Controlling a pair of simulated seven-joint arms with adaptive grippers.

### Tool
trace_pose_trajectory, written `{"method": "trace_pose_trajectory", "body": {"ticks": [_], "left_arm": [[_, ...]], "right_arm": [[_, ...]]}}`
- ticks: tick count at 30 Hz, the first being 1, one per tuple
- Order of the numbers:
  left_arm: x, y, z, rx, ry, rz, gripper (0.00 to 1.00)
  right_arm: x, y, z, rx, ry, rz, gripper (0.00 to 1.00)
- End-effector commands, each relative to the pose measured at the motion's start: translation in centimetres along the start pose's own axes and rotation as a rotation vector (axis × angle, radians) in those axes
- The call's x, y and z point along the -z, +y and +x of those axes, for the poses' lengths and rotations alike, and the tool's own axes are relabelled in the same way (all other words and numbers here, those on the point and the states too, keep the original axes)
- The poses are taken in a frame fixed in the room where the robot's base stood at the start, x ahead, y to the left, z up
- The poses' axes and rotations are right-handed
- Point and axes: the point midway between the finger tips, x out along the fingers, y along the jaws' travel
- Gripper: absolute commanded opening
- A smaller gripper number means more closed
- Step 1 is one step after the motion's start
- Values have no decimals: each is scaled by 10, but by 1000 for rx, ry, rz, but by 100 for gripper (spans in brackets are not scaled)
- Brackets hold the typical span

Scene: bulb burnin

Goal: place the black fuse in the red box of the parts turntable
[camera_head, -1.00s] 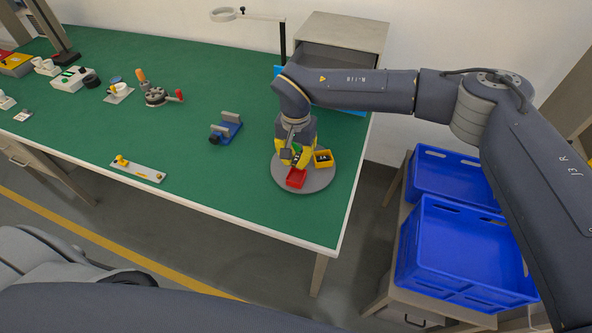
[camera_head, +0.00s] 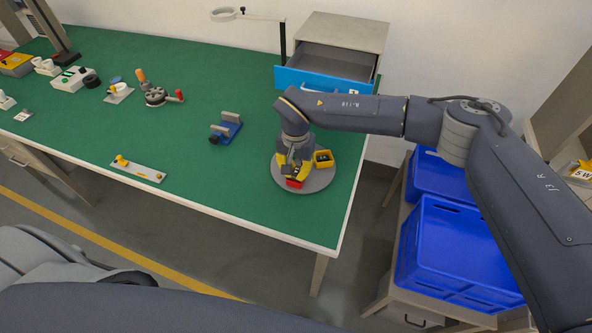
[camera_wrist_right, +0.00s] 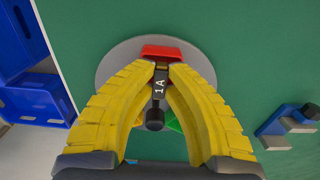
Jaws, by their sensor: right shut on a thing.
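My right gripper (camera_head: 293,172) is over the grey parts turntable (camera_head: 318,184). In the right wrist view its yellow fingers (camera_wrist_right: 160,75) are shut on the black fuse (camera_wrist_right: 160,86), which is marked "1A". The red box (camera_wrist_right: 160,51) is just beyond the fuse tip in that view. The red box also shows below the fingers in the head view (camera_head: 294,184). I cannot tell whether the fuse is inside the box or above it. A yellow box (camera_head: 323,159) with dark parts is on the right of the turntable. My left gripper is not in view.
A blue-fronted drawer (camera_head: 320,82) stands open at the back. A blue clamp-like fixture (camera_head: 226,128) is left of the turntable. Blue crates (camera_head: 458,255) stand right of the table. The green table (camera_head: 200,180) is clear in front.

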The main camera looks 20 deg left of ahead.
Motion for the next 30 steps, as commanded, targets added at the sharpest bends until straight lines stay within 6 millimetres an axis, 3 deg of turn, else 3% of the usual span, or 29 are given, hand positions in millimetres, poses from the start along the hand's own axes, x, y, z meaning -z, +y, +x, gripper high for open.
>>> {"method": "trace_pose_trajectory", "body": {"ticks": [17,18,23,30], "left_arm": [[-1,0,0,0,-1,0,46],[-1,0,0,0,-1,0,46],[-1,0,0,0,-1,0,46],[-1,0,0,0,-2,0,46]], "right_arm": [[0,0,12,-1,0,0,0],[0,0,12,-1,0,0,15],[0,1,13,-2,-1,0,33],[-1,1,14,-3,-2,1,34]]}}
